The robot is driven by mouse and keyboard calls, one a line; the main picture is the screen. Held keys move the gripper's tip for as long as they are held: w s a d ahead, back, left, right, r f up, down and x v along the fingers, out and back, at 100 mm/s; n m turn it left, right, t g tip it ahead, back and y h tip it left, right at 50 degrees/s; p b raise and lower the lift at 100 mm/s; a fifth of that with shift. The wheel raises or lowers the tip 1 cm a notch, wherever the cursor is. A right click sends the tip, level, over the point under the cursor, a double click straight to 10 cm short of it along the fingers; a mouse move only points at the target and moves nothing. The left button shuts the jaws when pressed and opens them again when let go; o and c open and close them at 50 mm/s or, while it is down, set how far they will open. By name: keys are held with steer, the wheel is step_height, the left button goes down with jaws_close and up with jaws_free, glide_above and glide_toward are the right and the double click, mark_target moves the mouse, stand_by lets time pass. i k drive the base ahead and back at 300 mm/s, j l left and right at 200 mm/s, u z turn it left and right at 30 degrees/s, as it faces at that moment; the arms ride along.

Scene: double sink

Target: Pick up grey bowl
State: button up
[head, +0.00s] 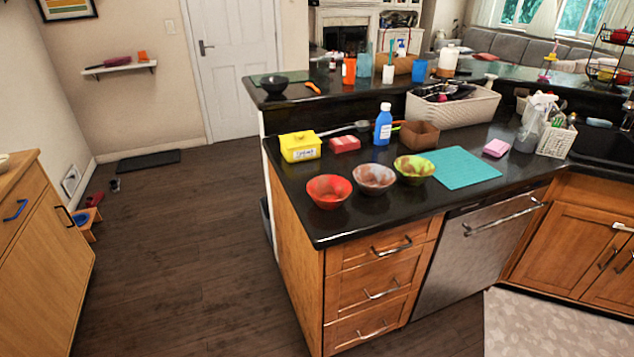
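The grey bowl (373,181), whitish-grey outside with a brownish inside, sits upright on the black counter (340,223) near its front edge. It is the middle one of three small bowls in a row. A red bowl (328,193) is just left of it, and a yellow-green bowl (415,170) is just right of it. My gripper is not in view.
A yellow box (300,147), a red sponge (345,144), a blue bottle (383,125) and a brown box (419,135) stand behind the bowls. A teal mat (460,171) lies to their right. Floor (200,250) left of the counter is open.

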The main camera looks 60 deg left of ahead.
mark_target(374, 180)
steer(key=u, duration=1.6)
